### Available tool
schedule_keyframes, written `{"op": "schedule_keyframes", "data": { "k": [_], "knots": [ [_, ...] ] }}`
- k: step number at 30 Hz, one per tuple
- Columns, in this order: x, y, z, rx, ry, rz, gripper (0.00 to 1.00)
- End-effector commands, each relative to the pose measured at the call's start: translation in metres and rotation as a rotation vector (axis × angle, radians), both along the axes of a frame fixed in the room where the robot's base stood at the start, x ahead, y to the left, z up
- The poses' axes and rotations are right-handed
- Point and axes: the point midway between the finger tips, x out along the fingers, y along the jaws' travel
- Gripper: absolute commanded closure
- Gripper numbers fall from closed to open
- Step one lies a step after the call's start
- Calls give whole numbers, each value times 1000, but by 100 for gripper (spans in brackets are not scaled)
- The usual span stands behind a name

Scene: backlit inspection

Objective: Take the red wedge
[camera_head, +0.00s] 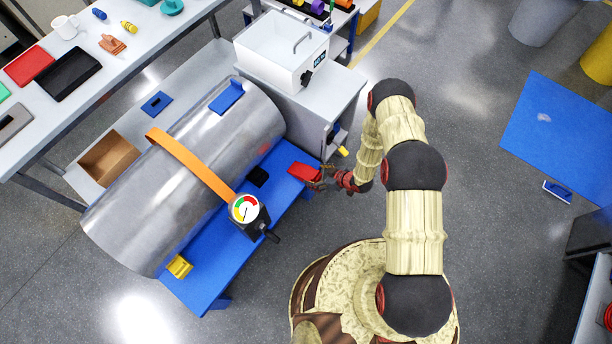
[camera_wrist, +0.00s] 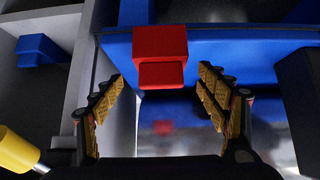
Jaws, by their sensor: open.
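The red wedge (camera_head: 304,171) lies at the right end of the blue bench (camera_head: 208,277), near its edge. My gripper (camera_head: 322,176) is at that edge, right beside the wedge in the head view. In the wrist view the wedge (camera_wrist: 160,56) is ahead, centred between my two open fingers (camera_wrist: 160,100) and a little beyond their tips. The fingers hold nothing. I cannot tell whether either finger touches the wedge.
A large metal cylinder (camera_head: 150,215) with an orange strap (camera_head: 190,165) lies along the bench. A dial gauge (camera_head: 245,208) and a small black block (camera_head: 257,177) are near the wedge. A grey cabinet (camera_head: 335,95) stands behind.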

Motion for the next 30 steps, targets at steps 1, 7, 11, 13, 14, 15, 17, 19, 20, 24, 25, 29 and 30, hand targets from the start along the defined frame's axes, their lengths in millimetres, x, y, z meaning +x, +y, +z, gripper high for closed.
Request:
{"op": "schedule_keyframes", "data": {
  "k": [1, 7, 11, 13, 14, 15, 17, 19, 20, 24, 25, 29, 30],
  "knots": [
    [2, 4, -6, 0, 1, 2, 26],
    [9, 13, -16, 0, 1, 2, 26],
    [15, 23, -27, 0, 2, 3, 26],
    [20, 30, -35, 0, 2, 3, 26],
    [22, 32, -38, 0, 1, 2, 26],
    [24, 35, -42, -1, 2, 2, 26],
    [26, 38, -46, -1, 2, 1, 26],
    [28, 40, -47, 0, 3, 1, 26],
    [28, 40, -47, 0, 3, 1, 26],
    [28, 39, -46, 0, 3, 1, 26],
    [28, 39, -46, 0, 3, 1, 27],
    [28, 39, -46, -1, 2, 0, 34],
    [28, 39, -46, 0, 3, 1, 37]
  ]
}}
